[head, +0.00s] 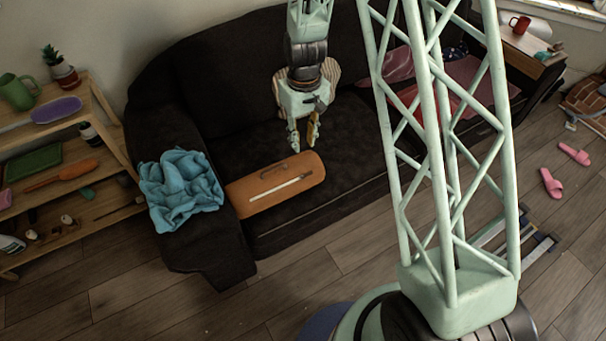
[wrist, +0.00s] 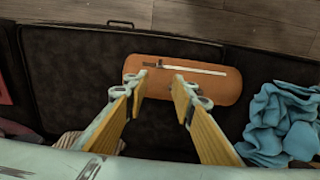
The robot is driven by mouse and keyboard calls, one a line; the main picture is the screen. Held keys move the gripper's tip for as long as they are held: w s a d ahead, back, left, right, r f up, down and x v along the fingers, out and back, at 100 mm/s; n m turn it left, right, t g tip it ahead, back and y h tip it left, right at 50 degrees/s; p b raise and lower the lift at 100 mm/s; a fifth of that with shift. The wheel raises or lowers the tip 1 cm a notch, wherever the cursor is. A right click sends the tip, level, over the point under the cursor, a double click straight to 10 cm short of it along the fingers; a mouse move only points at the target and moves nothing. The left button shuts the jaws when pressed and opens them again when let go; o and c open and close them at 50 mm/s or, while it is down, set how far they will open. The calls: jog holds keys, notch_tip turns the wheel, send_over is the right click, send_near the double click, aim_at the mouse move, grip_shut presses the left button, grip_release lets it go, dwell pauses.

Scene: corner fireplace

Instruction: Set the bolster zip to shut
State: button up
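The orange bolster (head: 246,200) lies on the seat of the dark sofa, near its left arm. It also shows in the wrist view (wrist: 225,90). A pale straight strip, seemingly the zip (head: 280,188), runs along its top; it shows in the wrist view too (wrist: 195,68). A dark slim piece lies beside the strip in the head view. I cannot tell how far the zip is open. My gripper (head: 304,142) points down above the sofa seat, behind the bolster. In the wrist view its fingers (wrist: 160,82) are apart, with nothing between them, over the bolster's near edge.
A crumpled blue cloth (head: 181,188) lies on the sofa's left arm, close to the bolster. A striped cushion (head: 331,72) rests at the backrest behind my gripper. A wooden shelf (head: 110,110) stands at the left. The seat right of the bolster is clear.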

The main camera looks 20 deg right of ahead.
send_over(303, 177)
notch_tip(303, 177, down, 6)
jog(key=shift+r, duration=0.1)
dwell(0.6)
jog(key=shift+f+b, duration=1.1)
jog(key=shift+f, duration=5.8)
grip_shut()
